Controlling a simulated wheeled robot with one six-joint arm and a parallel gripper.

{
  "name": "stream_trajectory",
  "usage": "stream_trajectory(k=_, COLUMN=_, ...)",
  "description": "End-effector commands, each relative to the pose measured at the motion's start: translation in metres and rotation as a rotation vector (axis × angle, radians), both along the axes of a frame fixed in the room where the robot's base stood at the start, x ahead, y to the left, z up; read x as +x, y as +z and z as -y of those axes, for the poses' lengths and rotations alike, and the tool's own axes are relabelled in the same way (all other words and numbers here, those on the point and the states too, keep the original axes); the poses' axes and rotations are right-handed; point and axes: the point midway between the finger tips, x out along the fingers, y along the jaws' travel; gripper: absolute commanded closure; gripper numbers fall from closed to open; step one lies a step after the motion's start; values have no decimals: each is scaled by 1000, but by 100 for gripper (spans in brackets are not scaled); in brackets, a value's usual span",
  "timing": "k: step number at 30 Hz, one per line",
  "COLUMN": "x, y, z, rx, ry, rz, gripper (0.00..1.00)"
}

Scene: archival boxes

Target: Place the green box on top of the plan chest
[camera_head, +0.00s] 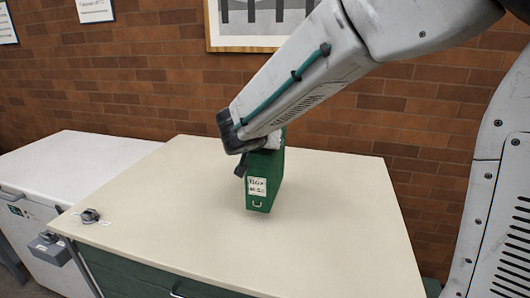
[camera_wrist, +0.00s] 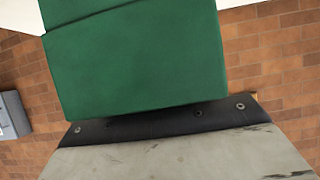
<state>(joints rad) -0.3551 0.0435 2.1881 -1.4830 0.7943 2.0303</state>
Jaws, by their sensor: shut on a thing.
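The green box (camera_head: 274,178) is upright, with a white label and a small metal pull on its narrow front face. It is over the middle of the plan chest (camera_head: 345,225), which has a cream top and green drawers. I cannot tell whether the box's base touches the top. My gripper (camera_head: 246,162) is shut on the upper part of the green box, and my arm hides the box's top. In the wrist view the green box (camera_wrist: 135,60) fills much of the upper picture.
A white cabinet (camera_head: 80,152) stands to the left of the chest. A small metal object (camera_head: 90,215) lies at the chest top's front left corner. A brick wall (camera_head: 130,80) with a framed picture (camera_head: 240,38) is behind. The chest top around the box is clear.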

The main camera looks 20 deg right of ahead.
Motion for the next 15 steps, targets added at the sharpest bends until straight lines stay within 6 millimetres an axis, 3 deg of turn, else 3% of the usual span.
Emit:
stream_trajectory(k=3, x=4, y=-3, z=0, rx=-1, ry=0, rz=1, gripper=100)
stream_trajectory(k=10, x=4, y=-32, z=0, rx=-1, ry=0, rz=-1, gripper=100)
stream_trajectory(k=15, x=4, y=-34, z=0, rx=0, ry=0, rz=2, gripper=100)
